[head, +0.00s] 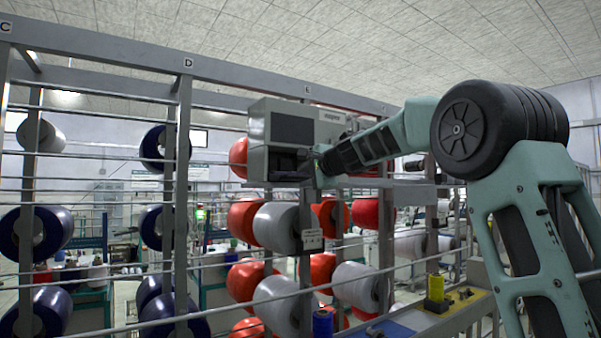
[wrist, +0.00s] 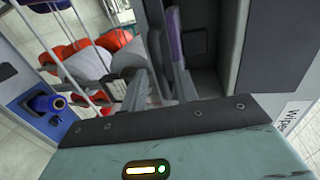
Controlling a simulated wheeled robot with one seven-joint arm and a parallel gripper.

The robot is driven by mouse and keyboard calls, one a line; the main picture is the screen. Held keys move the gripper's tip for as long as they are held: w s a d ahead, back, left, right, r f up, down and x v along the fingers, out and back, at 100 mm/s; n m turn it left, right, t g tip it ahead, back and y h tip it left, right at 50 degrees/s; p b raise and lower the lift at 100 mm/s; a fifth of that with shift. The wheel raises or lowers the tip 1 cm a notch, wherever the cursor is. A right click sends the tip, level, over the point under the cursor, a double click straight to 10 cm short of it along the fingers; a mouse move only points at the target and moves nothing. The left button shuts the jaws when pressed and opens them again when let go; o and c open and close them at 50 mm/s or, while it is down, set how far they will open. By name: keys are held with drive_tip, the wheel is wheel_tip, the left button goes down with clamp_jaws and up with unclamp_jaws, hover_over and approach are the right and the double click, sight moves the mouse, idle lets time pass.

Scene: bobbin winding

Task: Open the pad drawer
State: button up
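A grey box labelled as a wiper unit (head: 258,128) is mounted on the rack in the head view. Its front has a dark upper panel (head: 292,128) and a dark recess (head: 287,162) below it. I cannot make out the pad drawer as a separate part or tell how far out it is. My gripper (head: 316,168) is at the lower right of the box front, beside the recess. In the wrist view my gripper (wrist: 165,75) reaches toward the dark recess (wrist: 203,62). The finger gap and any contact are unclear there.
Steel rack posts and thin rails (head: 181,200) stand around the box. Red and grey bobbins (head: 276,227) hang below it, and navy bobbins (head: 38,232) hang at the left.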

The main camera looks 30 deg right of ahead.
drive_tip(key=shift+p+x, duration=0.3)
drive_tip(key=shift+x, duration=1)
clamp_jaws()
drive_tip(key=f+b+v, duration=0.2)
drive_tip(key=b+v, duration=0.4)
drive_tip(key=v, duration=0.5)
drive_tip(key=shift+s, duration=0.25)
drive_tip(key=shift+f, duration=0.1)
unclamp_jaws()
